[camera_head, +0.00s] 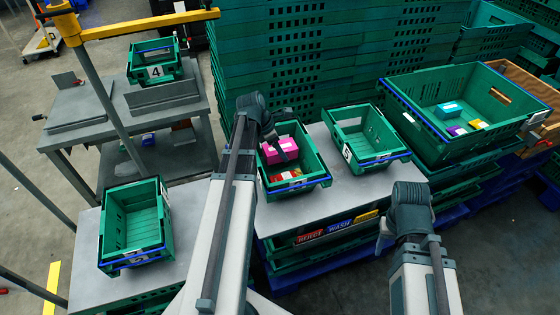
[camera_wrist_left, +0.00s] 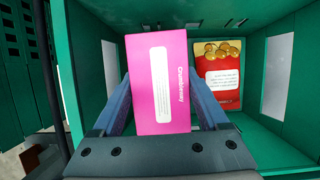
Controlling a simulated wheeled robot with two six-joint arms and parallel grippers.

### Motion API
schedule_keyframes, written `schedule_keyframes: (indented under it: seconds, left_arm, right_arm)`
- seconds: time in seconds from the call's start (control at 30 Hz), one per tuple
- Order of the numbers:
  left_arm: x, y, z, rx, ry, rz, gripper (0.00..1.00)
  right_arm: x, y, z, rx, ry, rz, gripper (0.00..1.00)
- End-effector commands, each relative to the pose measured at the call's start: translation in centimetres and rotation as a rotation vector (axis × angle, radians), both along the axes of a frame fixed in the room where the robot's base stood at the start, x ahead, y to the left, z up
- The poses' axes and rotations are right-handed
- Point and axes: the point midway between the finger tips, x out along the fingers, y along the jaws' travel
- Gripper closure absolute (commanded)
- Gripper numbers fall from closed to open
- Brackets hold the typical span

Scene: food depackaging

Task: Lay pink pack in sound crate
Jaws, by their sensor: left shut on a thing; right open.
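The pink pack (camera_wrist_left: 160,75) is a box with a white label. It sits between the two fingers of my left gripper (camera_wrist_left: 162,105), which is shut on it. In the head view the pink pack (camera_head: 286,148) is inside or just over the back part of the middle green crate (camera_head: 322,181); whether it touches the floor is unclear. A red and gold pack (camera_wrist_left: 230,90) lies in that crate, beside the pink pack; it also shows in the head view (camera_head: 291,175). My right gripper (camera_head: 384,240) is open and empty, low in front of the table.
An empty green crate (camera_head: 398,157) stands right of the middle one. Another empty crate (camera_head: 160,250) stands at left, and crate 4 (camera_head: 172,72) at the back. A large crate (camera_head: 420,115) at right holds several small boxes. Tall green crate stacks (camera_head: 300,60) rise behind.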

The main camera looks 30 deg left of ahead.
Motion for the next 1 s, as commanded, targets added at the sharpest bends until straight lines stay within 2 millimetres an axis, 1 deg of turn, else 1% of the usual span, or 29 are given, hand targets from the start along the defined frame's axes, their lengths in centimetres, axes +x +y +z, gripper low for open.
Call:
schedule_keyframes:
  seconds: [0.07,0.13,0.3,0.4,0.67,0.83,0.87,0.9,0.97,1.0]
  left_arm:
    - [0.0,0.0,-0.2,0.000,0.000,0.000,0.87]
    - [0.0,0.0,-0.8,0.000,0.000,0.000,0.87]
    - [0.0,0.0,-3.0,0.000,0.000,0.000,0.87]
    - [0.0,0.0,-3.8,0.000,0.000,0.000,0.87]
    - [0.0,0.0,-3.6,0.000,0.000,0.000,0.87]
    - [0.0,0.0,-4.1,0.000,0.000,0.000,0.87]
    - [0.0,0.0,-3.9,0.000,0.000,0.000,0.17]
    - [0.0,0.0,-3.9,0.000,0.000,0.000,0.10]
    - [0.0,0.0,-3.9,0.000,0.000,0.000,0.00]
    - [0.0,0.0,-3.9,0.000,0.000,0.000,0.00]
  right_arm:
    - [0.0,0.0,-0.2,0.000,0.000,0.000,0.50]
    - [0.0,0.0,-0.8,0.000,0.000,0.000,0.50]
    - [0.0,0.0,-3.0,0.000,0.000,0.000,0.50]
    - [0.0,0.0,-3.8,0.000,0.000,0.000,0.50]
    - [0.0,0.0,-3.6,0.000,0.000,0.000,0.50]
    - [0.0,0.0,-4.1,0.000,0.000,0.000,0.50]
    - [0.0,0.0,-3.9,0.000,0.000,0.000,0.50]
    - [0.0,0.0,-3.9,0.000,0.000,0.000,0.50]
    - [0.0,0.0,-3.9,0.000,0.000,0.000,0.50]
    - [0.0,0.0,-3.9,0.000,0.000,0.000,0.50]
